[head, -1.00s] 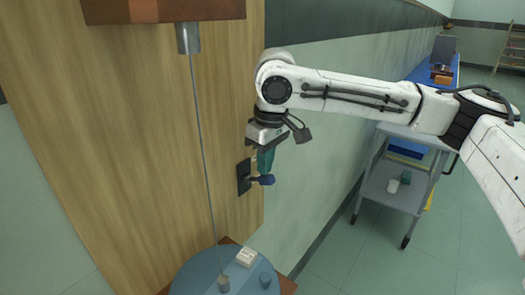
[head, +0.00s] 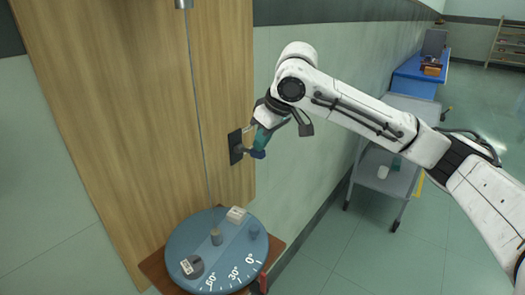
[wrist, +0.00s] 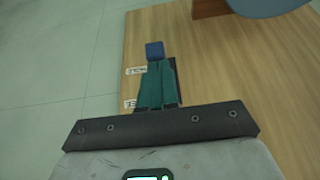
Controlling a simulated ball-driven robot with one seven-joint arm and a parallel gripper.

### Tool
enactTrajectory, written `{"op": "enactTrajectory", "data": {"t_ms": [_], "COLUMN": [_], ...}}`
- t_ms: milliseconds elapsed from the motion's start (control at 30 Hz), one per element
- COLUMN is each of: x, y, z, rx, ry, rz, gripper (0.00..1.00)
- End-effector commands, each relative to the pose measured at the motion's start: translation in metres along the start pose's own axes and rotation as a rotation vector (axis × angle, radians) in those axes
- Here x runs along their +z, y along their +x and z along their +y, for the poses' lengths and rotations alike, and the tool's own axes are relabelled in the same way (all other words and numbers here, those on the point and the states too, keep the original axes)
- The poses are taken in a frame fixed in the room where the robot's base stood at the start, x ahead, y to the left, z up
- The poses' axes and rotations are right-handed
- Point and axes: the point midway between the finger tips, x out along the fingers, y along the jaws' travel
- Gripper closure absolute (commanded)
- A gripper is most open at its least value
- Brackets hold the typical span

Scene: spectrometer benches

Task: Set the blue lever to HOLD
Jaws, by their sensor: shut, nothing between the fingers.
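The blue lever (head: 258,154) sticks out from a dark plate (head: 235,148) on the wooden panel. My gripper (head: 261,143), with teal fingers, is shut and empty, close against the lever's knob from above in the head view. In the wrist view the blue knob (wrist: 154,49) shows just beyond the tips of my gripper (wrist: 154,65). I cannot tell whether they touch. Two small white labels (wrist: 135,71) lie left of the fingers; their text is too small to read. The fingers hide most of the plate and the lever's stem.
A round blue table (head: 185,235) with degree marks and small blocks stands below the lever, by the wooden panel (head: 120,110). A grey cart (head: 385,175) stands to the right, with a blue bench (head: 415,75) behind it. Open floor lies at the lower right.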

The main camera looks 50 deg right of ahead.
Motion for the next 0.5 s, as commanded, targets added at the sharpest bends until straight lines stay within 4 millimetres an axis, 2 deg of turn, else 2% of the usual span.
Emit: {"op": "enactTrajectory", "data": {"t_ms": [33,300,367,400,500], "x": [0.004,0.017,0.019,0.014,0.014], "y": [0.015,0.032,0.035,0.024,0.024], "z": [-0.001,-0.001,0.000,0.001,0.001], "rx": [-0.008,-0.006,-0.006,0.000,0.001], "ry": [0.002,0.001,0.002,-0.002,-0.002], "rz": [0.047,0.287,0.334,0.324,0.321], "gripper": [1.00,1.00,1.00,1.00,1.00]}}
